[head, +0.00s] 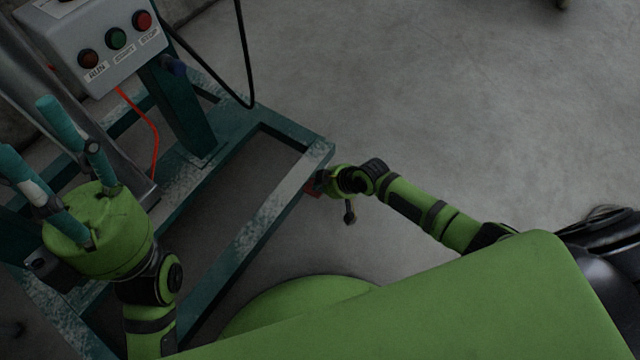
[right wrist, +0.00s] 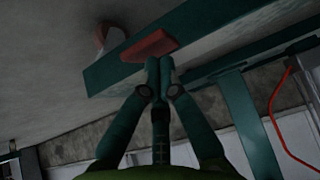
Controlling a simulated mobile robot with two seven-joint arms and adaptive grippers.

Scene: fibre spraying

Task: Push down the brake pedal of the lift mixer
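The brake pedal (head: 312,188) is a small red piece at the near right corner of the mixer's teal base frame, partly hidden by my right gripper in the head view. In the right wrist view the pedal (right wrist: 148,46) is a flat red plate sticking out from the teal beam. My right gripper (right wrist: 159,62) has its fingers together, with the tips right at the pedal's edge; I cannot tell if they touch. It also shows beside the frame corner in the head view (head: 325,181). My left gripper (head: 25,130) has its teal fingers spread, with nothing seen between them.
The lift mixer's teal base frame (head: 246,243) fills the left of the head view. A grey control box (head: 100,40) with several buttons stands on it, with a red cable (head: 152,130) and a black cable (head: 246,60). The floor to the right is clear.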

